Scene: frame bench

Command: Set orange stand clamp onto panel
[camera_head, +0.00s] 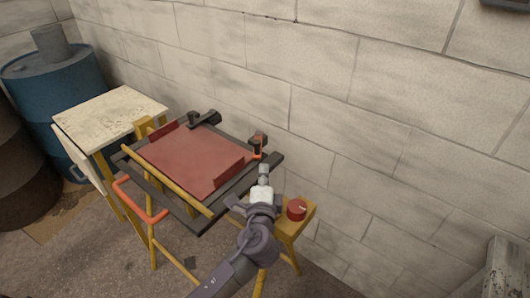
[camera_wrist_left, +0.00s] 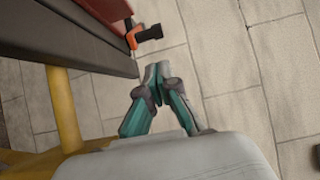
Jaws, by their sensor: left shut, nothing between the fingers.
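The red panel (camera_head: 185,152) lies on a dark frame with raised red strips at two of its ends. A small orange and black clamp (camera_head: 258,148) stands upright at the frame's right back corner, beside the panel. In the left wrist view the orange clamp (camera_wrist_left: 132,40) sits at the end of the dark beam, its black knob pointing right. My left gripper (camera_head: 264,170) is shut and empty, just in front of the clamp and apart from it. Its closed fingertips (camera_wrist_left: 157,72) are below the clamp in the wrist view. My right gripper is not in view.
The frame bench (camera_head: 152,254) has yellow legs and an orange bar (camera_head: 140,205) at its left. A black clamp (camera_head: 203,119) sits on the back edge. A red round knob (camera_head: 297,209) is on a yellow ledge. A pale table (camera_head: 108,116) and blue barrel (camera_head: 62,88) stand left; a block wall is behind.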

